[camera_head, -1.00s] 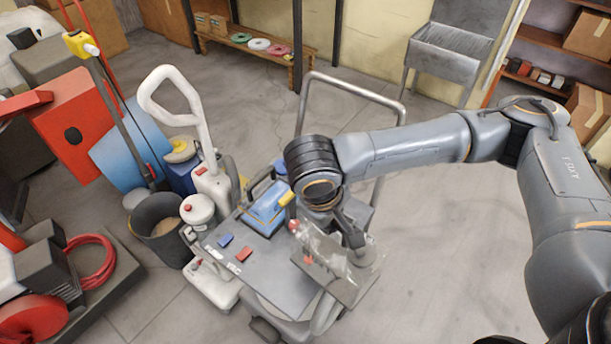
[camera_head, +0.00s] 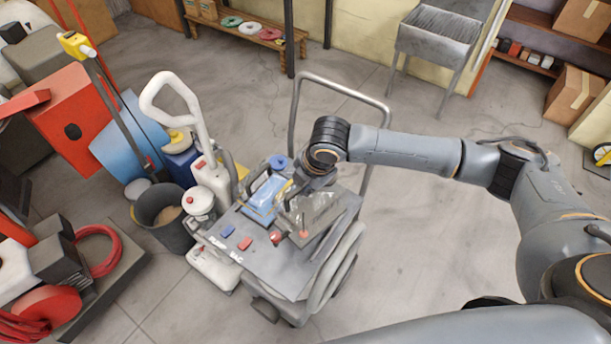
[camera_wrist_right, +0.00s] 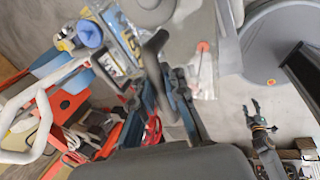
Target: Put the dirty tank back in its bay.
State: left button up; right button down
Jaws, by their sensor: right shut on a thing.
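My right gripper (camera_head: 302,184) is over the top of the cleaning machine (camera_head: 262,270). In the wrist view it is shut (camera_wrist_right: 165,88) on the dark curved handle (camera_wrist_right: 157,52) of a tank. I take this tank, clear and smoky grey with a red spot in it, for the dirty tank (camera_head: 318,212); its clear wall also shows in the wrist view (camera_wrist_right: 203,72). It is at the machine's right side, beside the blue tank (camera_head: 264,193). I cannot tell whether its underside touches the bay. My left gripper (camera_wrist_right: 258,113) shows only in the wrist view, open and empty.
The machine's grey push bar (camera_head: 340,88) rises behind the tanks. A white-handled sprayer (camera_head: 212,180), a dark bucket (camera_head: 163,215) and white canisters crowd its left side. The floor to its right is clear apart from my arm.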

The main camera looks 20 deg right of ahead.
jog(key=shift+w+d+f+n+y+p, duration=0.1)
jog(key=shift+w+d+n+y+p, duration=0.15)
jog(key=shift+n, duration=0.35)
jog(key=shift+w+d+n+y+p, duration=0.15)
jog(key=shift+w+n, duration=0.15)
jog(key=shift+n, duration=0.3)
notch_tip(320, 180, down, 5)
jog(key=b, duration=0.5)
jog(key=shift+f+b, duration=0.15)
jog(key=shift+b, duration=0.15)
jog(key=shift+w+a+p, duration=0.1)
jog(key=shift+p, duration=0.75)
dwell(0.4)
jog(key=shift+f+b, duration=0.3)
jog(key=shift+f, duration=0.75)
dwell(0.5)
jog(key=c, duration=1.3)
grip_release()
